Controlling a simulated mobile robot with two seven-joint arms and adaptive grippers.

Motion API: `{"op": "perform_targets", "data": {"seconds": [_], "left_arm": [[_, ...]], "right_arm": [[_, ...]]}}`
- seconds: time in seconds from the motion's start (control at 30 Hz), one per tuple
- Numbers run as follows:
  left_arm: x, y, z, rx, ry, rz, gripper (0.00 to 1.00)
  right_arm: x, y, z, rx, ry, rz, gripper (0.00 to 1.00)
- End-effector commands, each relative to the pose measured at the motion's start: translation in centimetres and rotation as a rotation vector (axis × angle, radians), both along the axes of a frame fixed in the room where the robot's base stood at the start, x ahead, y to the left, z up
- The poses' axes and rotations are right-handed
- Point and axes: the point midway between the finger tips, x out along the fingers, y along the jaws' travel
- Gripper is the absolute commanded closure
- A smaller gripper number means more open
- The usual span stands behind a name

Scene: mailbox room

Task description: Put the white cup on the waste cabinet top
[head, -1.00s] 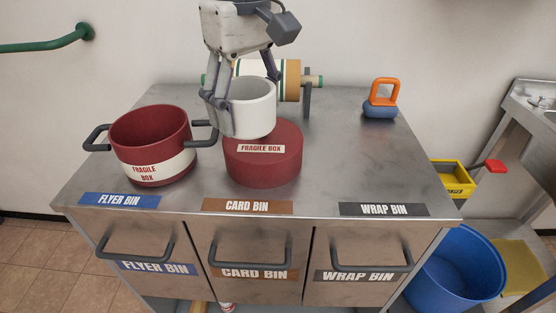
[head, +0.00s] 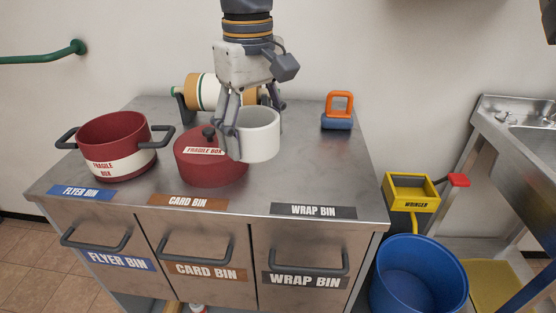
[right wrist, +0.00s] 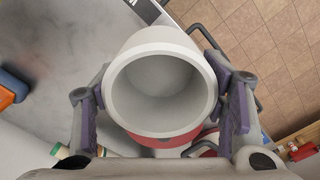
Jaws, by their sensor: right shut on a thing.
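The white cup (head: 259,136) is held upright in my right gripper (head: 250,124), above the steel top of the waste cabinet (head: 320,175). It is just right of the red lidded pot (head: 200,174) and partly overlaps it in the head view. In the right wrist view the cup (right wrist: 160,88) sits between the two fingers, its open mouth facing the camera; it looks empty. A clear gap between the cup's base and the top cannot be made out. My left gripper is not in view.
A red and white pot (head: 118,152) stands on the left of the top. A roll dispenser (head: 206,92) is behind the gripper, and an orange-handled blue weight (head: 337,112) is at the back right. The top's front right is clear. A blue bucket (head: 415,275) stands right of the cabinet.

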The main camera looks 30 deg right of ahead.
Motion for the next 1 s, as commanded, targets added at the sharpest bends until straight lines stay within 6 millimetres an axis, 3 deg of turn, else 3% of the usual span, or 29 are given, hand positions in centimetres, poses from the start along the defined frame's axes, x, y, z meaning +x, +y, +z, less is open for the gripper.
{"op": "perform_targets", "data": {"seconds": [0.2,0.4,0.57,0.77,1.0], "left_arm": [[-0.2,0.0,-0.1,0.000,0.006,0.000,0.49],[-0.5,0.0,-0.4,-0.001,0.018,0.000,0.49],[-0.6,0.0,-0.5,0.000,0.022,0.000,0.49],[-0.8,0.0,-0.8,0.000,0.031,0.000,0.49],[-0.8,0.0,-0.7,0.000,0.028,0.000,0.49]], "right_arm": [[1.4,-6.9,-3.4,0.004,0.005,-0.005,0.54],[2.0,-9.9,-7.4,0.002,0.005,-0.002,0.54],[2.2,-11.0,-8.7,0.001,0.003,-0.001,0.54],[2.3,-11.3,-12.0,0.000,0.003,-0.001,0.54],[2.3,-11.2,-11.9,0.000,-0.001,-0.002,0.54]]}}
